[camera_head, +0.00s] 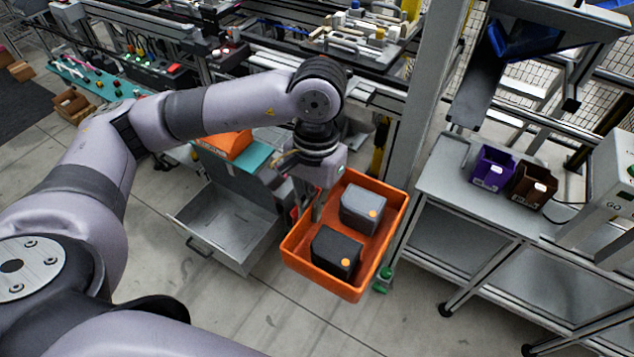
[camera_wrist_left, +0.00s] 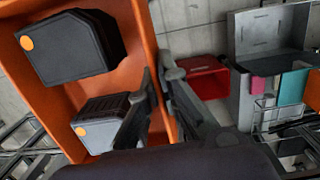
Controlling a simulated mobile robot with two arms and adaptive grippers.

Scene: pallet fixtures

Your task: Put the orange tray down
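The orange tray (camera_head: 322,283) is in the middle of the head view, slightly tilted, and seems to hang above the floor. It holds a grey bin (camera_head: 360,208) and a black bin (camera_head: 335,252), each with an orange dot. My left gripper (camera_head: 316,205) is at the tray's left wall; its fingertips are partly hidden in the head view. In the left wrist view, the fingers (camera_wrist_left: 166,75) sit on both sides of the tray wall (camera_wrist_left: 143,35) and appear closed on it. My right gripper is in neither view.
A grey bench (camera_head: 440,180) with a purple bin (camera_head: 490,168) and a brown bin (camera_head: 530,185) stands to the right. An open grey drawer (camera_head: 230,225) is left of the tray. A post (camera_head: 425,100) rises behind it. Bare floor (camera_head: 280,320) shows in front.

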